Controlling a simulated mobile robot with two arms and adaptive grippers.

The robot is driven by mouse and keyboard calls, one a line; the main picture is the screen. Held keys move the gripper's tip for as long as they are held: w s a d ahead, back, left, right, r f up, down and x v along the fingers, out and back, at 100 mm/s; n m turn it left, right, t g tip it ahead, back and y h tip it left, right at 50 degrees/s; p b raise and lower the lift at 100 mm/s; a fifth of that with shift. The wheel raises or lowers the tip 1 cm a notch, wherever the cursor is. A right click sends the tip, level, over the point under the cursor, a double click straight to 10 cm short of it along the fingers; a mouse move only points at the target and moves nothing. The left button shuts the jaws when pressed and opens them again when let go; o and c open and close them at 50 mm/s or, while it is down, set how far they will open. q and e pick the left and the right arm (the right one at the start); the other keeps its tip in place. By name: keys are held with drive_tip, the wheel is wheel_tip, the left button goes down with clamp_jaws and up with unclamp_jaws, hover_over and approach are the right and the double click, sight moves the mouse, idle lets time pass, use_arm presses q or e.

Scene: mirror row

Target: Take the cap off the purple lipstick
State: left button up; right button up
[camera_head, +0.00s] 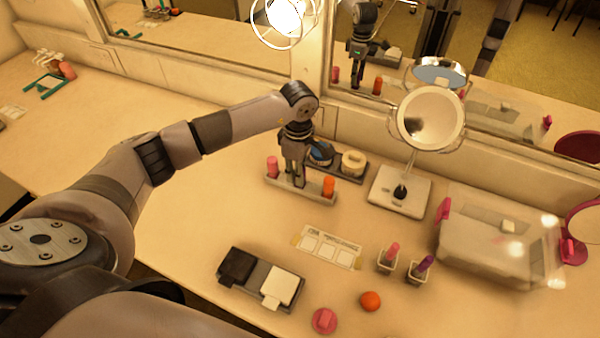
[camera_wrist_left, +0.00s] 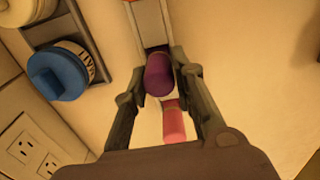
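In the left wrist view, a purple lipstick (camera_wrist_left: 158,76) stands between my left gripper's fingertips (camera_wrist_left: 159,70), which touch or nearly touch both its sides and look shut on it. A pink lipstick (camera_wrist_left: 173,122) stands beside it. In the head view, my left gripper (camera_head: 293,175) points down over a narrow pale tray (camera_head: 312,194). The pink lipstick (camera_head: 272,167) and an orange lipstick (camera_head: 328,187) stand at its two ends; the gripper hides the purple one. Another purple stick (camera_head: 425,263) stands in a small cup at the right. My right gripper is not in view.
A round mirror (camera_head: 430,118) on a white base, a grey tray with round jars (camera_head: 353,162) and a clear box (camera_head: 495,245) stand near. In front lie a printed card (camera_head: 328,248), a dark palette (camera_head: 290,305), a cup with a pink stick (camera_head: 392,252) and an orange ball (camera_head: 370,301).

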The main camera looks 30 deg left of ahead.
use_arm(q)
drive_tip(key=shift+c, duration=1)
drive_tip(key=shift+r, duration=0.1)
wheel_tip(320, 180, up, 24)
drive_tip(key=shift+p, duration=0.45)
idle(0.4)
drive_tip(key=shift+r, duration=0.2)
drive_tip(key=shift+f, duration=0.1)
